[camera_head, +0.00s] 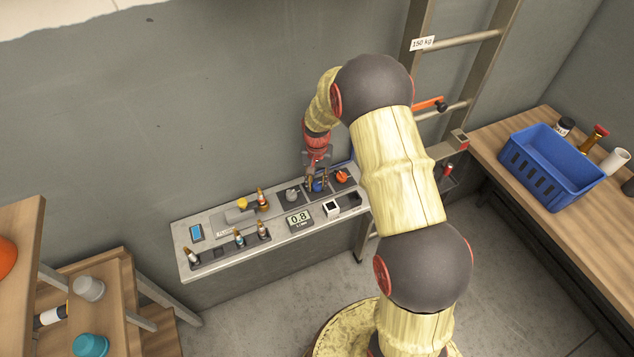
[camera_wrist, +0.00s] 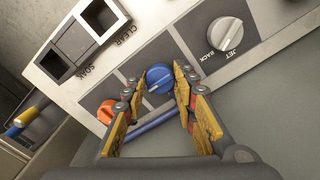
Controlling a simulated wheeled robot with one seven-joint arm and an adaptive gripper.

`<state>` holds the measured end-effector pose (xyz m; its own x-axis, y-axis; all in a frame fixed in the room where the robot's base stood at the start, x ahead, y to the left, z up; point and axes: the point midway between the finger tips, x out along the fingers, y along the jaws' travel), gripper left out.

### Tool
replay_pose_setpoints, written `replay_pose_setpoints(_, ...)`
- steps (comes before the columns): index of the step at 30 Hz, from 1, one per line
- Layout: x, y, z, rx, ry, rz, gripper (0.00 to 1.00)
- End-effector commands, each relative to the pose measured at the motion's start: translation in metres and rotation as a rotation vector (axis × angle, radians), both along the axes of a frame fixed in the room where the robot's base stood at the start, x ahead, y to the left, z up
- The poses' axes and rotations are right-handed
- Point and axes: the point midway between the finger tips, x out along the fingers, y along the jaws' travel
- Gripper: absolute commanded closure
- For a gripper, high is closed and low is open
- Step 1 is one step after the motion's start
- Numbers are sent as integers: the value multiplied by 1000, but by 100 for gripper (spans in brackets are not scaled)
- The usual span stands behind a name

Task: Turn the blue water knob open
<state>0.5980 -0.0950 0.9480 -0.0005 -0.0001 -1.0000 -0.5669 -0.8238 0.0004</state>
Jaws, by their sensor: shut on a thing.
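The blue water knob (camera_head: 317,185) sits on the grey panel (camera_head: 186,238) against the wall, partly hidden by my gripper. In the wrist view, the round blue knob (camera_wrist: 159,77) has a pale pointer line across its face. My gripper (camera_head: 317,178) reaches down to the knob. In the wrist view, my gripper's yellow-padded fingers (camera_wrist: 157,84) are on either side of the knob, shut on it.
A white-grey knob (camera_wrist: 224,37) marked JET and BACK and an orange knob (camera_wrist: 107,111) flank the blue one. A display (camera_head: 298,219) reads 0.8. Square switches (camera_head: 332,208) sit in front. A blue crate (camera_head: 552,166) stands on the right bench.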

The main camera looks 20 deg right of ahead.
Motion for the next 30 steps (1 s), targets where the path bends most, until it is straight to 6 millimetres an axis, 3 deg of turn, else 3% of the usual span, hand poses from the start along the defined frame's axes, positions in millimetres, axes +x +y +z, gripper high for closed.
replay_pose_setpoints(8,0,0,0,0,-1,-1,97)
replay_pose_setpoints(9,0,0,0,0,-1,-1,70)
replay_pose_setpoints(18,0,0,0,1,-1,0,54)
replay_pose_setpoints(30,1,0,8,0,-2,0,54)
